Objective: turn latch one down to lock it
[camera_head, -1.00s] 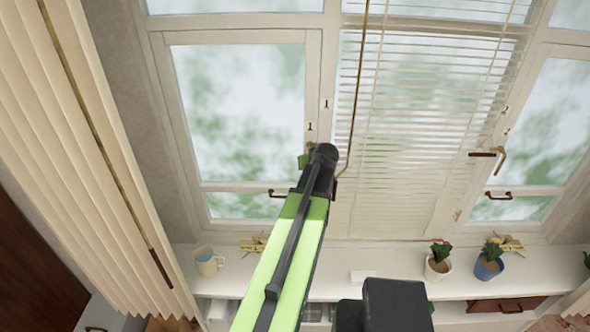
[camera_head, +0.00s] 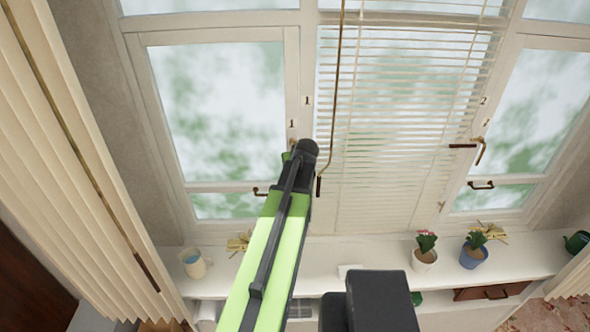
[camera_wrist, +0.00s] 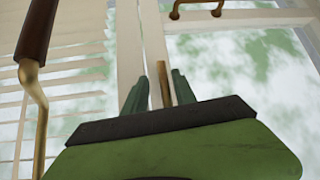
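The left window carries printed "1" marks (camera_head: 292,124) on its frame, beside the blind. Just below them a small brass piece (camera_head: 293,142), probably part of latch one, shows above my arm's dark end, which hides most of that spot. In the wrist view a brass rod (camera_wrist: 165,84), seemingly the latch's handle, stands between the two green fingers of my gripper (camera_wrist: 158,92). The fingers are apart, one on each side of the rod. The right finger looks very close to it; contact cannot be told. The rod's lower part is hidden behind my gripper's body.
A blind wand with a brown grip (camera_head: 319,186) hangs close right of my arm's end; it also shows in the wrist view (camera_wrist: 36,30). A window pull (camera_head: 262,191) sits lower left. Latch two (camera_head: 479,151) is far right. A mug (camera_head: 194,263) and potted plants (camera_head: 425,252) stand on the sill.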

